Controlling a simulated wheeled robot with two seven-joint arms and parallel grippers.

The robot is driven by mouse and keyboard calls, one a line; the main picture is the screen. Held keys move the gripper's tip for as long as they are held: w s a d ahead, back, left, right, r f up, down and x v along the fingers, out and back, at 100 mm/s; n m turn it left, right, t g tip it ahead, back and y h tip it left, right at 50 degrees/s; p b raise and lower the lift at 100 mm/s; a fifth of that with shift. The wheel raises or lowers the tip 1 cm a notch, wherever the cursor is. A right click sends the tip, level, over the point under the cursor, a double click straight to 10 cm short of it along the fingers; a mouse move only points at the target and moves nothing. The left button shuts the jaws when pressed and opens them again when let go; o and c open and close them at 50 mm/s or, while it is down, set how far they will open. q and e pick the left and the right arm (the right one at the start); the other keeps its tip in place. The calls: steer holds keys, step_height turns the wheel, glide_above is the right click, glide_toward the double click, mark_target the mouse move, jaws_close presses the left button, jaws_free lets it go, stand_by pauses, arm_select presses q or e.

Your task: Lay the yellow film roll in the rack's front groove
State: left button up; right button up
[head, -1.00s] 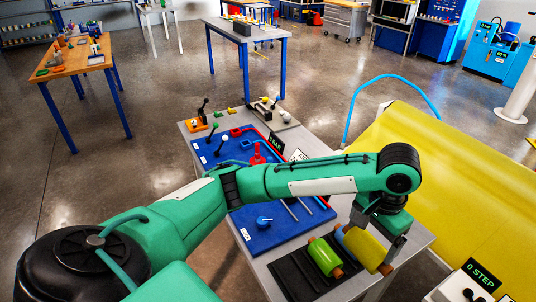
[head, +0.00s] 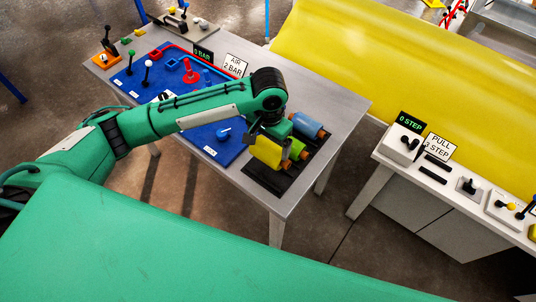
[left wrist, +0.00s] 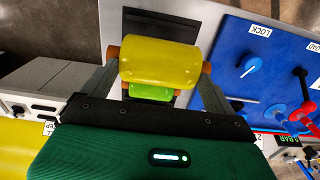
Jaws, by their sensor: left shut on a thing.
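The yellow film roll (head: 265,153) is between the fingers of my left gripper (head: 262,141), over the near part of the black rack (head: 262,184). In the left wrist view my left gripper (left wrist: 160,64) is shut on the orange core ends of the yellow roll (left wrist: 160,60). A green roll (head: 297,148) and a blue roll (head: 307,125) are behind it at the rack. The green roll (left wrist: 150,92) and part of the rack (left wrist: 150,26) also show in the wrist view. I cannot tell whether the yellow roll touches the rack. My right gripper is out of view.
The grey table (head: 330,92) also bears a blue panel (head: 215,135) with knobs and levers left of the rack. A wide yellow sheet (head: 390,65) hangs behind. A white control bench (head: 450,185) with signs stands at the right.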

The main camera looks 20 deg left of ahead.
mark_target(269, 146)
arm_select(q)
step_height(269, 146, down, 3)
steer(key=shift+r, duration=0.15)
steer(key=shift+d+f, duration=0.1)
steer(key=shift+f, duration=0.2)
step_height(269, 146, down, 3)
steer(key=shift+f+p, duration=0.2)
steer(key=shift+p, duration=0.3)
steer(key=shift+f, duration=0.45)
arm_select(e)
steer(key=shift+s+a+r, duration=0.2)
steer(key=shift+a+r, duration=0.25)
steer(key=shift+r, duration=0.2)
arm_select(q)
steer(key=shift+f, duration=0.4)
steer(key=o, duration=1.1)
steer(key=shift+f, duration=0.15)
steer(key=shift+o, duration=0.8)
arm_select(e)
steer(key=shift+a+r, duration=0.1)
